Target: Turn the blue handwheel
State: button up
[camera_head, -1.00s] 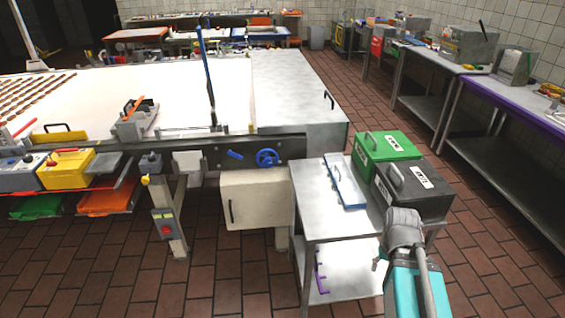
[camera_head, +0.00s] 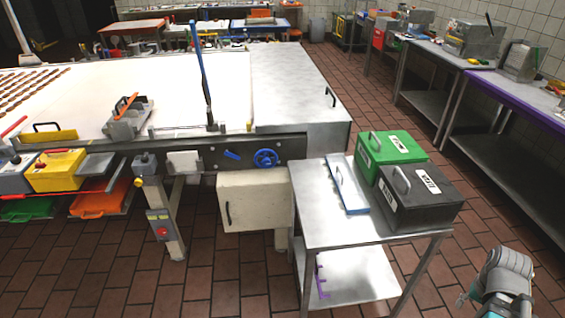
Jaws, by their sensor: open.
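The blue handwheel (camera_head: 266,158) is small and round with a hub. It sits on the dark side rail of the long white conveyor table, left of the steel side table. A blue lever (camera_head: 232,155) is on the same rail just left of it. Only a grey and teal part of my arm shows, at the bottom right corner, well apart from the handwheel. I cannot make out my gripper's jaws. Nothing of mine touches the handwheel.
A steel side table (camera_head: 330,232) stands right of the handwheel, bearing a blue-edged tray (camera_head: 346,185), a green box (camera_head: 397,147) and a black box (camera_head: 425,205). A cream cabinet (camera_head: 254,201) hangs below the rail. Tiled floor (camera_head: 240,290) is open in front.

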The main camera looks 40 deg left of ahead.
aim_at(266, 161)
jog(key=z, duration=0.75)
jog(key=k, duration=0.65)
jog(key=u, duration=1.7)
jog(key=i, duration=0.25)
jog(key=z, duration=0.05)
